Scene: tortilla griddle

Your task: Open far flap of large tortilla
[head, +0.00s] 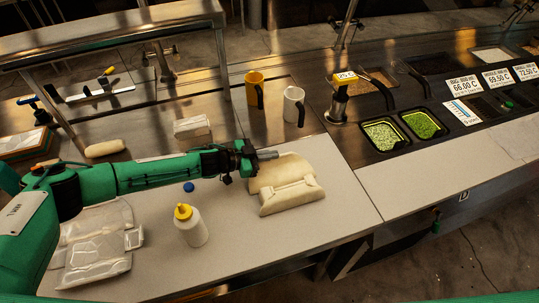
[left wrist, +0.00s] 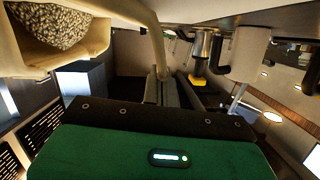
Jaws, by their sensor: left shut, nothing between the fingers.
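The large tortilla (head: 291,197) is a cream, folded piece on the pale counter, right of centre in the head view. Its far flap (head: 283,168) stands up behind the nearer folded part. My left gripper (head: 270,155) is shut and empty at the upper left edge of the far flap; I cannot tell whether it touches. In the left wrist view, the shut fingers (left wrist: 160,90) lie beside a cream edge. A cream wrap with speckled filling (left wrist: 50,24) shows at the upper left there. My right gripper is out of view.
A yellow mug (head: 254,90) and a white mug (head: 293,105) stand behind the tortilla. Food bins (head: 384,134) lie to the right. The counter right of the tortilla (head: 347,205) is clear.

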